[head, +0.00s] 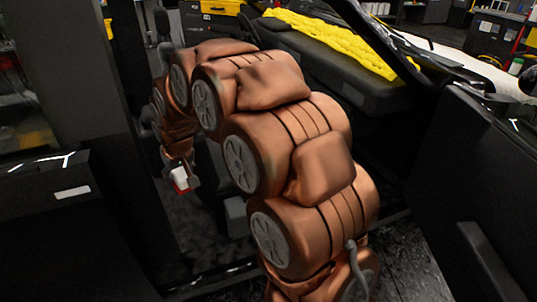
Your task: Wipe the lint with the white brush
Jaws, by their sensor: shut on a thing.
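My gripper (179,166) is at the far end of my copper-coloured arm, left of the picture's middle, pointing down inside the open vehicle. It is shut on a small white thing with a red edge, which looks like the white brush (181,177). The brush hangs below the fingers, and its far side is hidden. It appears apart from the dark surfaces around it. I cannot make out any lint in this view.
A dark dashboard (345,75) with a bumpy yellow cloth (330,38) lies behind my arm. Dark door panels stand at the left and right (455,190). A speckled dark floor (405,250) shows at lower right. My arm hides much of the middle.

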